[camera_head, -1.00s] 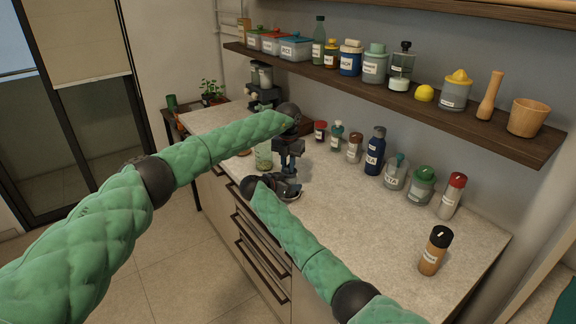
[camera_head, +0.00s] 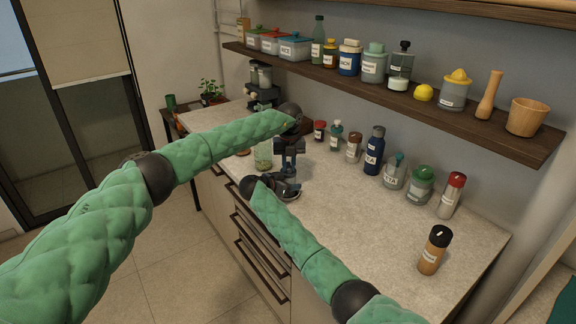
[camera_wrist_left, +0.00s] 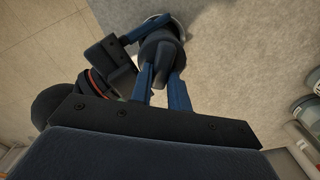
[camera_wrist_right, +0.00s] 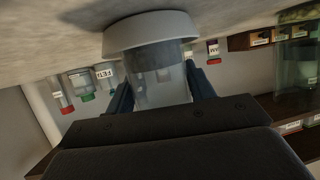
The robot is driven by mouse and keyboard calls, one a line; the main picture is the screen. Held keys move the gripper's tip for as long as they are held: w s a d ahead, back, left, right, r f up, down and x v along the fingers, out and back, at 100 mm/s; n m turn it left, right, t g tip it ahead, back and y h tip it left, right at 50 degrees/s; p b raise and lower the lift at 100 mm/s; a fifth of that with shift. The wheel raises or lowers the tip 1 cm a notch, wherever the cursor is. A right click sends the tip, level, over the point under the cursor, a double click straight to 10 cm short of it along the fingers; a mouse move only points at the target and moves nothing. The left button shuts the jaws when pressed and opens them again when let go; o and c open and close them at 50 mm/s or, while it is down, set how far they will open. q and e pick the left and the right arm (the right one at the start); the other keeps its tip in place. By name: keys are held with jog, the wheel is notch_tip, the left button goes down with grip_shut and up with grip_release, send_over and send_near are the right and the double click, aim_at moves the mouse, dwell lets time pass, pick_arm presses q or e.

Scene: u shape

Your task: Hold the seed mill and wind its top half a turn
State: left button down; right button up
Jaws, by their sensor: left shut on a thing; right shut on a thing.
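The seed mill has a pale round base (camera_wrist_right: 150,32) and a clear body, seen upside down in the right wrist view with the base against the worktop. My right gripper (camera_head: 284,187) is shut on the clear body, one finger on each side. My left gripper (camera_head: 288,160) comes from above and is shut on the mill's dark top (camera_wrist_left: 163,48), which shows between its blue fingers in the left wrist view. In the head view the grippers hide most of the mill.
A clear green-tinted jar (camera_head: 263,154) stands just left of the grippers. Several bottles and jars, including a dark blue bottle (camera_head: 374,152), line the wall to the right. A brown-bodied shaker (camera_head: 434,250) stands near the front right. A loaded shelf (camera_head: 400,97) runs above.

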pick_arm(q)
jog(key=n, duration=0.3)
jog(key=shift+d+n, duration=0.1)
jog(key=shift+n, duration=0.2)
jog(key=shift+w+d+n, duration=0.15)
jog(key=shift+n, duration=1.65)
jog(key=c, duration=1.3)
grip_release()
notch_tip(320, 180, up, 12)
jog(key=shift+d+r, duration=0.1)
jog(key=shift+d, duration=0.05)
